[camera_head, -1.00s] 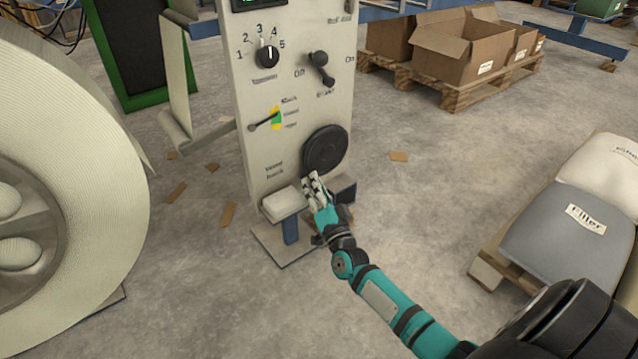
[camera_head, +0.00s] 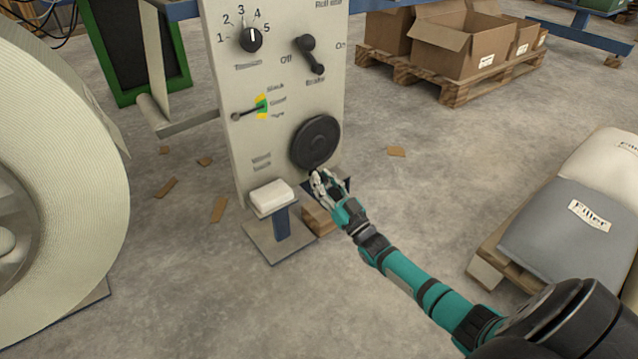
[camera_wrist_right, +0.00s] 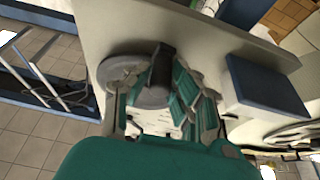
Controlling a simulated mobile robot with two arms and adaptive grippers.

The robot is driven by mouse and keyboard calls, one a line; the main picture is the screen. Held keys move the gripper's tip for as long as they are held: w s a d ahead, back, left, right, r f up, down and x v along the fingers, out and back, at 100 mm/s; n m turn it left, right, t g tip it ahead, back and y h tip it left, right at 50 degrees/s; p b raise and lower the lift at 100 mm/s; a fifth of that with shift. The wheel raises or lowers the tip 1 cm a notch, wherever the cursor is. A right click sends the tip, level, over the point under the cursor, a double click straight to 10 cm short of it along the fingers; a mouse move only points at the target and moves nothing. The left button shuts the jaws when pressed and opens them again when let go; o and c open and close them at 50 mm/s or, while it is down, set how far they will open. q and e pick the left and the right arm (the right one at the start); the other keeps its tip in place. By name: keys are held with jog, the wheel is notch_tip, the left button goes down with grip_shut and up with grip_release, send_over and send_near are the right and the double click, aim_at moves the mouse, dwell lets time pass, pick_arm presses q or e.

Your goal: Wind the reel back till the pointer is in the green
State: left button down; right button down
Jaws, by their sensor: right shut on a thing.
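A pale machine panel (camera_head: 225,60) carries a small gauge with a yellow, green and yellow band (camera_head: 262,106). Its dark pointer (camera_head: 249,112) slants slightly up to the right, its tip at about the green part; the exact spot is too small to tell. A black handwheel (camera_head: 315,141) sits low on the panel, and its grey disc also shows in the right wrist view (camera_wrist_right: 121,72). My right gripper (camera_head: 319,178) is at the wheel's lower edge, shut on its dark handle (camera_wrist_right: 159,76). The big cream reel (camera_head: 85,130) stands at the left. My left gripper is out of view.
A numbered knob (camera_head: 251,40) and a black lever (camera_head: 311,55) sit above the wheel. A small white-topped stand (camera_head: 271,197) is left of my right gripper. Filler sacks (camera_head: 570,215) lie on a pallet at the right. Cardboard boxes (camera_head: 465,45) stand behind. Open floor lies between.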

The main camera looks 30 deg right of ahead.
jog(key=shift+d+f+n, duration=0.1)
jog(key=shift+d+n, duration=0.3)
jog(key=shift+d, duration=0.3)
jog(key=c, duration=1.2)
grip_release()
jog(key=shift+o, duration=0.2)
jog(key=shift+s+f, duration=0.15)
jog(key=shift+s, duration=0.1)
jog(key=v, duration=1.1)
jog(key=shift+s, duration=0.25)
